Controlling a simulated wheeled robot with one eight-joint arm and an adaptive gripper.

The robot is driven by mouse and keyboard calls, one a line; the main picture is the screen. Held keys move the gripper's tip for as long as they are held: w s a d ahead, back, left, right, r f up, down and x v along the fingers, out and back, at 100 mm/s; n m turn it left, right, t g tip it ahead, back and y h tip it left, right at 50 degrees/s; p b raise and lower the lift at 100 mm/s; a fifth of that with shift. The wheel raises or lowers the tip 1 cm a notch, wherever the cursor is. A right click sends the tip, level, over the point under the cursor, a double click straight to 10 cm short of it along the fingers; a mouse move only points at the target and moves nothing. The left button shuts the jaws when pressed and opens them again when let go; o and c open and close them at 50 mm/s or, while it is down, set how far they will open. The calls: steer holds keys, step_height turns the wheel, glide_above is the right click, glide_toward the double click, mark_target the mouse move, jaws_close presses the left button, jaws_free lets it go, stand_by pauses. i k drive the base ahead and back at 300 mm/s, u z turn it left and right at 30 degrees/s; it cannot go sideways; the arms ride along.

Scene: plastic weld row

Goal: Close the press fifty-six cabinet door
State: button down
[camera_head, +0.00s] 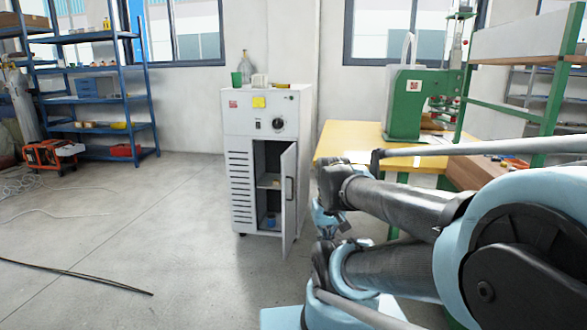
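A white cabinet (268,113) stands against the back wall, a little left of centre. Its front has a dial, a yellow note, a red-and-white label and a slotted panel. The cabinet door (289,200) is hinged on the right and stands open, swung out toward me, with a dark handle on it. Inside the opening are a shelf and a small blue item (270,221) at the bottom. My arm reaches in from the right, ending to the right of the door with a visible gap. My gripper's fingers cannot be made out, so whether it is open or shut is unclear.
A yellow table (347,139) with a green press (405,105) stands right of the cabinet. A blue shelf rack (95,97) and an orange machine (50,154) are at the left. Cables (75,277) lie on the left floor. The floor before the cabinet is clear.

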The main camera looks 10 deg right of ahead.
mark_target(289, 159)
steer(key=i, duration=0.95)
